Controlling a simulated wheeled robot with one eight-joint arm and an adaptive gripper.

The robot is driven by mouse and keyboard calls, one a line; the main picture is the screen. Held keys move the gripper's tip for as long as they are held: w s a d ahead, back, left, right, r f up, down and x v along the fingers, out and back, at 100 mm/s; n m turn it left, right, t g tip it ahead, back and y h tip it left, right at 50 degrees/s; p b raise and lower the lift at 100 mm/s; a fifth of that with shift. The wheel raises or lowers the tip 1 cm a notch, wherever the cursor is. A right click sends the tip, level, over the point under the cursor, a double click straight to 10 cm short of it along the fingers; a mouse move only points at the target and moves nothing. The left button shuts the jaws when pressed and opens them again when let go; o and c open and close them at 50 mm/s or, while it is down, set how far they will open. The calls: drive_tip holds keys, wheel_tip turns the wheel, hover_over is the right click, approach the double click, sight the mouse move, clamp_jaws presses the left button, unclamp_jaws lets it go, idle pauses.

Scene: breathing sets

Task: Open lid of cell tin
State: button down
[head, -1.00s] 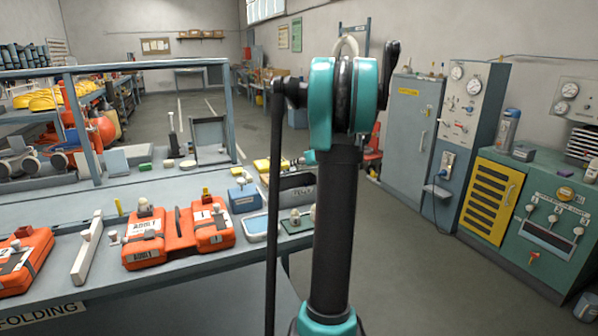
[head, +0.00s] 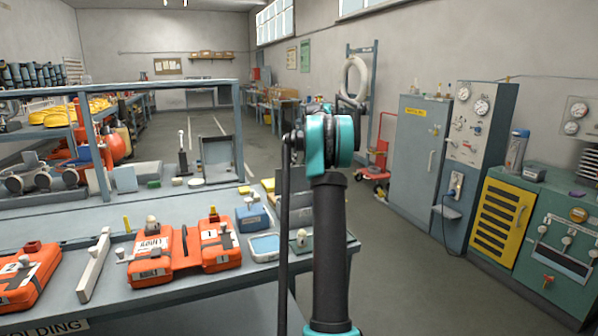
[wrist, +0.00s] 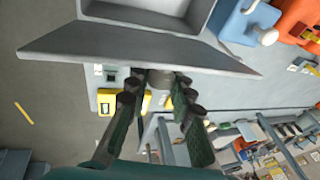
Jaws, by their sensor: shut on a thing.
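In the wrist view a grey metal tin (wrist: 172,9) is at the top edge, with part of its hollow inside showing. Its flat grey lid (wrist: 85,40) stands out from it at an angle, open. My gripper (wrist: 159,84) is closed on the lid's small grey knob (wrist: 160,77), with a dark finger on each side. How far the lid has swung is hard to tell from this close. In the head view my arm covers the gripper, and I cannot make out the tin clearly there.
A blue box (head: 251,218) with a pale knob and orange cases (head: 160,258) stand on the bench near my arm. A light-blue-lined tray (head: 265,245) lies beside them. A blue frame crosses the bench behind. Floor to the right is open before the cabinets (head: 412,150).

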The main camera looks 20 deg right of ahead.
drive_tip(key=shift+w+f+g, duration=0.1)
drive_tip(key=shift+w+g, duration=0.2)
drive_tip(key=shift+w, duration=0.7)
drive_tip(key=shift+w+f, duration=0.1)
drive_tip(key=c, duration=1.3)
unclamp_jaws()
drive_tip(key=v, duration=1.2)
